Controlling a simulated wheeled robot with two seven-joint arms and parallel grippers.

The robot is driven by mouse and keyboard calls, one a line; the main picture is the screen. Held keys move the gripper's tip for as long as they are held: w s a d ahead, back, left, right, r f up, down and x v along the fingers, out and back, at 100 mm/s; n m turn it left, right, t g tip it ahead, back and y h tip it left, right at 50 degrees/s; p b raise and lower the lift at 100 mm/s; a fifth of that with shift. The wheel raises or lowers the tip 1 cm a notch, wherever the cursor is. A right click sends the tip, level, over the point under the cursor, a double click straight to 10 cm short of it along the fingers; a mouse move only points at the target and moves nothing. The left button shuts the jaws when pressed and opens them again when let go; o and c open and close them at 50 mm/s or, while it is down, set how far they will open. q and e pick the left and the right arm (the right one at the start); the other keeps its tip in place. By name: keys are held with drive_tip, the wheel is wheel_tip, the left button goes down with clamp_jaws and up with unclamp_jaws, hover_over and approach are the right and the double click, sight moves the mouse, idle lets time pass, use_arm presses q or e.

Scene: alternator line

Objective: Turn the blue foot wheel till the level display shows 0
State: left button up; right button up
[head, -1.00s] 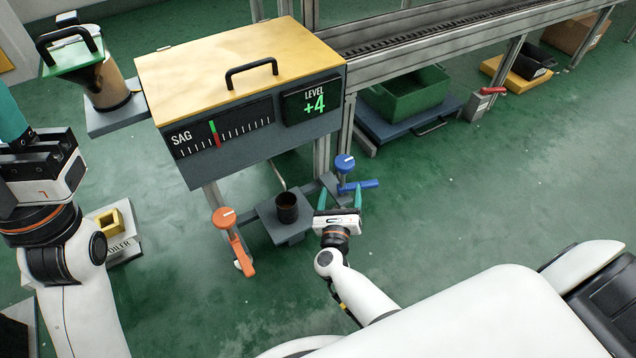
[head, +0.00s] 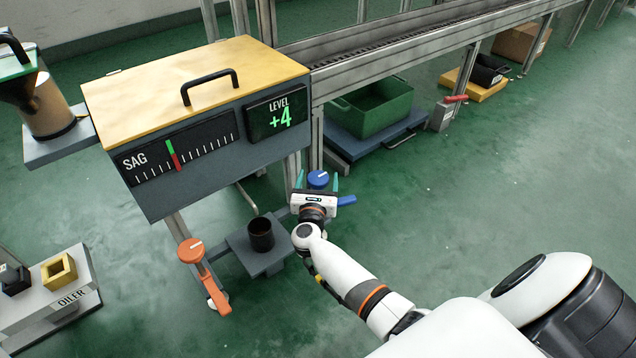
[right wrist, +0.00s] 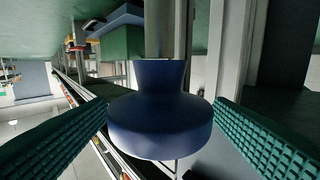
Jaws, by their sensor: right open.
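The blue foot wheel (head: 318,179) is a round knob with a white mark on top, beside a blue lever (head: 346,201). The level display (head: 276,113) on the grey box reads +4 in green. My left gripper is out of the head view.
An orange wheel (head: 190,250) with an orange lever stands to the left. A dark cup (head: 261,234) sits on a grey plate between the wheels. The oiler stand (head: 70,297) is at lower left. A green crate (head: 376,109) lies behind. Open floor is at right.

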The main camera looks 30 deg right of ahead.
drive_tip(key=shift+w+d, duration=0.3)
drive_tip(key=shift+w, duration=0.05)
drive_tip(key=shift+c, duration=0.3)
drive_tip(key=c, duration=0.9)
drive_tip(key=shift+c, duration=0.2)
drive_tip(key=shift+y, duration=0.3)
